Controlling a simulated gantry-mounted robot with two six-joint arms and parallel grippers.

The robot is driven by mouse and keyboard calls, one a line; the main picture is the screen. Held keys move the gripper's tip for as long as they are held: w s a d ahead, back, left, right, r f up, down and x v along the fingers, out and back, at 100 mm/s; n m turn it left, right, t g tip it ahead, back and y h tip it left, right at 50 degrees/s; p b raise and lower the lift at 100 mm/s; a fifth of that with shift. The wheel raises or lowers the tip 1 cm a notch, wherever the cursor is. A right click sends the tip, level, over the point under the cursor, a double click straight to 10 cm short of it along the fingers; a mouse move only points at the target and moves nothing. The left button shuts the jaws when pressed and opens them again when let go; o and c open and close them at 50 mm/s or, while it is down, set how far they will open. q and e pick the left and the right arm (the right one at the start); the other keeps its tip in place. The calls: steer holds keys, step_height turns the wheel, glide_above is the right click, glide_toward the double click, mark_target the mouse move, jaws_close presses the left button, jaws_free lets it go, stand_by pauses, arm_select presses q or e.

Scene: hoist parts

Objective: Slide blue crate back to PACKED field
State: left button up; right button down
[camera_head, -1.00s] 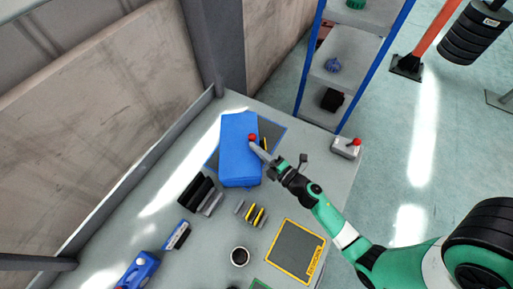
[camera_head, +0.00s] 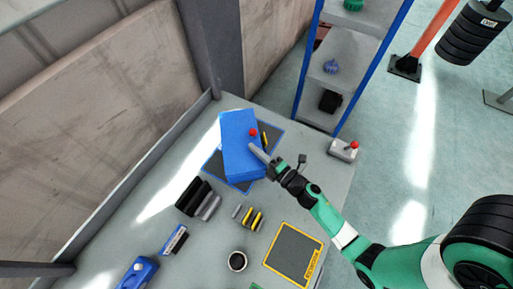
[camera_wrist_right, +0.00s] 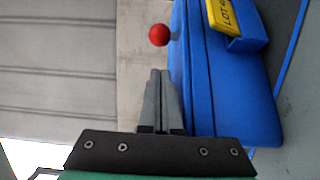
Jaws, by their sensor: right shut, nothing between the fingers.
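The blue crate (camera_head: 238,150) lies over the dark blue-edged field (camera_head: 238,184) at the back of the bench, turned slightly to it. Strips of the field show at the crate's front and right; no lettering on it is readable. A yellow lot tag (camera_wrist_right: 224,15) sits in a holder on the crate's side. My right gripper (camera_head: 251,147) is shut and empty, its fingers beside the crate. In the right wrist view, the closed fingers (camera_wrist_right: 162,72) run along the crate's edge; whether they touch is unclear. A red ball (camera_wrist_right: 159,35) shows beyond the fingertips. My left gripper is out of view.
A yellow-edged mat (camera_head: 293,252), a dark cup (camera_head: 237,261) and several dark, grey and yellow-striped parts lie nearer on the bench. A post (camera_head: 212,50) and wall rise behind.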

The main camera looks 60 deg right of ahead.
steer(key=shift+s+a+p, duration=0.45)
steer(key=shift+s+a, duration=0.35)
steer(key=shift+s, duration=0.3)
steer(key=v, duration=0.7)
steer(key=shift+s+d+p, duration=0.25)
steer(key=shift+s+p, duration=0.15)
